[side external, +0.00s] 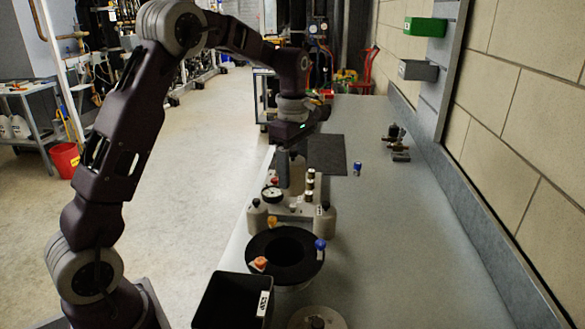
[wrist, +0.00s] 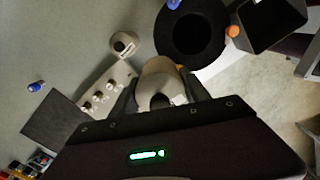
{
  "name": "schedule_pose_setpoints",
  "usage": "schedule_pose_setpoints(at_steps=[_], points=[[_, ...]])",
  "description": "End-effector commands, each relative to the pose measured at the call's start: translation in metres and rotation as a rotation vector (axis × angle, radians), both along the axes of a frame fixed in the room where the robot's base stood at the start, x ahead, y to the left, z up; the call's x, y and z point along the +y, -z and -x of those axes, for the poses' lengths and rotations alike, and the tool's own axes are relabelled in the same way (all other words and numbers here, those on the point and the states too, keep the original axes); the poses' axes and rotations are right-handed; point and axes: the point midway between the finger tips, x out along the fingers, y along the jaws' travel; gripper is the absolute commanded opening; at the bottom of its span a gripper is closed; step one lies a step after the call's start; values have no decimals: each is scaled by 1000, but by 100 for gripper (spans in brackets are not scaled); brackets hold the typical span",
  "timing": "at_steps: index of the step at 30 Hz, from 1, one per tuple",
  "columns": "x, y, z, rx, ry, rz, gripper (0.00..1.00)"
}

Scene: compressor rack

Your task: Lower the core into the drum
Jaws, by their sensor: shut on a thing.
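The drum (side external: 270,280) stands on the bench with a wide black flange and a dark round opening; orange, blue and yellow clips sit on its rim. The wrist view shows its black flange (wrist: 163,38) at top. My gripper (side external: 291,160) is above the bench, behind the drum in the side view. In the wrist view my gripper (wrist: 162,98) is shut on a pale grey rounded piece, seemingly the core (wrist: 158,72). The core's lower end is hard to make out behind the gauge block in the side view. The core is apart from the drum opening.
A grey block with a gauge and knobs (side external: 298,208) stands between my gripper and the drum. A black bin (side external: 218,300) is in front of the drum, and a round lid (side external: 325,316) beside it. A dark mat (side external: 327,150) lies behind. The bench's right side is mostly clear.

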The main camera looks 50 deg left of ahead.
Motion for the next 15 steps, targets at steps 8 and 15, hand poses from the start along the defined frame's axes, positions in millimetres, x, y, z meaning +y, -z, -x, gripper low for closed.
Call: schedule_pose_setpoints(at_steps=[8,15], points=[[-46,1,51,-1,4,1,0],[-61,23,72,4,2,4,0]])
